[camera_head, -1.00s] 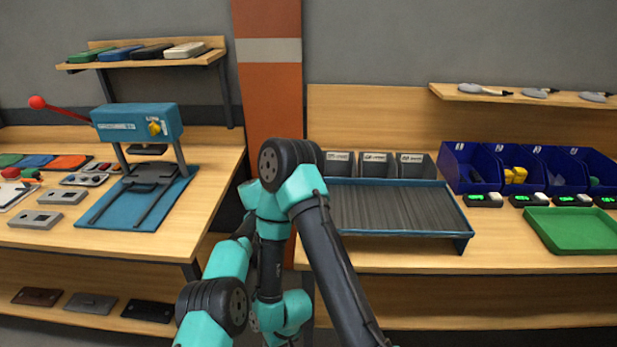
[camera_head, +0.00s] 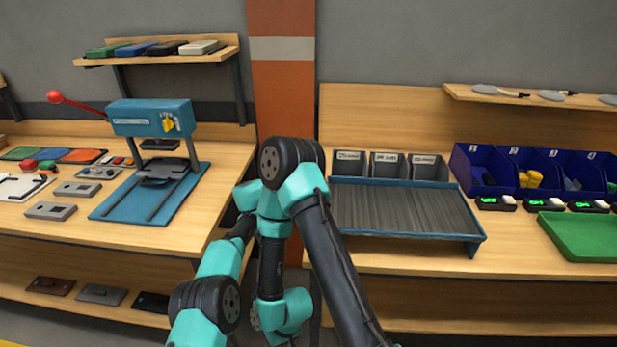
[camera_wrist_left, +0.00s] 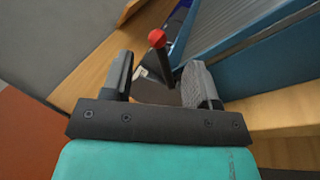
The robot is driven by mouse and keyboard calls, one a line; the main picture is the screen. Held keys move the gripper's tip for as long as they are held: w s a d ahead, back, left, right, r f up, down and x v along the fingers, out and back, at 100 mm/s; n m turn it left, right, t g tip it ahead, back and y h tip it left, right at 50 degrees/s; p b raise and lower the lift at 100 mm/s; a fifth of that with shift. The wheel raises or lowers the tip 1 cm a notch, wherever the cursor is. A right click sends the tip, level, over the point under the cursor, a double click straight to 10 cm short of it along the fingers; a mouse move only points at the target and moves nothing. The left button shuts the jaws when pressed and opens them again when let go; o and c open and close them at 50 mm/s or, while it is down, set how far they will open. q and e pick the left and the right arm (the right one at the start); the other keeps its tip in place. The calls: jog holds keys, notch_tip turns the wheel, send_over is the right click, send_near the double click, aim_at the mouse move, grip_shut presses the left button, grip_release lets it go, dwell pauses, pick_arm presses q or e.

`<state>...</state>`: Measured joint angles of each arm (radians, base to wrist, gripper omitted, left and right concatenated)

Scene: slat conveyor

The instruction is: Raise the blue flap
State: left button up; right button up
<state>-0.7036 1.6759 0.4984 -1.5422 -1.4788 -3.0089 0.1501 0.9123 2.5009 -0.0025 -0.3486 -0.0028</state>
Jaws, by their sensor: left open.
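My left gripper (camera_wrist_left: 160,90) is open in the left wrist view. A red ball knob (camera_wrist_left: 157,38) on a dark stem shows between and beyond its fingertips; I cannot tell whether they touch the stem. The blue side (camera_wrist_left: 270,70) of the slat conveyor lies right of the fingers. In the head view, the slat conveyor (camera_head: 405,209) with its blue frame sits on the right bench, right of my dark and teal arm. I cannot make out which part is the blue flap. Neither gripper's fingers show in the head view.
Dark grey labelled bins (camera_head: 390,165) stand behind the conveyor. Blue bins (camera_head: 535,172) and a green tray (camera_head: 585,235) are to its right. A blue press (camera_head: 155,118) with a red-knobbed lever (camera_head: 55,97) stands on the left bench. An orange column (camera_head: 283,75) rises between the benches.

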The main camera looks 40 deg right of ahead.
pick_arm(q)
jog(key=v, duration=0.6)
jog(key=shift+w+a, duration=0.2)
jog(key=shift+a, duration=0.05)
